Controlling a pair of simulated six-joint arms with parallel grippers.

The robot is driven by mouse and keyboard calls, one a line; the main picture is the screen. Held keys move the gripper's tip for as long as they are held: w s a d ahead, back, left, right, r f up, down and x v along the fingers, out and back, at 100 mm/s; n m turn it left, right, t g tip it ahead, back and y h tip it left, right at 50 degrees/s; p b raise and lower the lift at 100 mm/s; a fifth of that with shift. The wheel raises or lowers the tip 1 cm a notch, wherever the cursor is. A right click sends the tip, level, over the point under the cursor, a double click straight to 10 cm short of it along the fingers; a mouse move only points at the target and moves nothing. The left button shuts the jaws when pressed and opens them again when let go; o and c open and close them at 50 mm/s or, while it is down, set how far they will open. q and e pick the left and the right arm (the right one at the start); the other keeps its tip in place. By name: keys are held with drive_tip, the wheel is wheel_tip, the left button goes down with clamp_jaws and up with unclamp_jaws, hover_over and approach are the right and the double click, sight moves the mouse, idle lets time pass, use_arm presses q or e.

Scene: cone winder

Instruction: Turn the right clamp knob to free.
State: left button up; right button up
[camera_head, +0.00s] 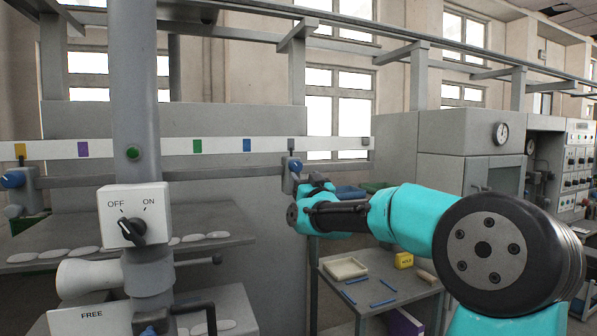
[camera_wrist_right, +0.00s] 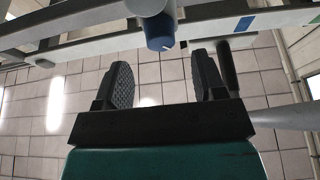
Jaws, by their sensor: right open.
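The right clamp knob (camera_head: 295,165) is a small blue knob on a grey clamp at the right part of the rail. In the right wrist view the blue knob (camera_wrist_right: 160,42) points toward my gripper and carries a small pale mark. My right gripper (camera_wrist_right: 162,72) is open and empty, with one dark ridged finger on each side of the knob's line. The knob lies just beyond the fingertips, apart from both. In the head view my right gripper (camera_head: 313,184) is just below and right of the knob, its fingers partly hidden. My left gripper is not in view.
A grey post with an OFF/ON switch box (camera_head: 135,214) stands at the left. A low table (camera_head: 395,294) holds a tray and blue sticks.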

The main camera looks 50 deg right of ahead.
sight(298, 169)
drive_tip(key=shift+x, duration=2.7)
drive_tip(key=c, duration=0.9)
drive_tip(key=shift+c, duration=0.2)
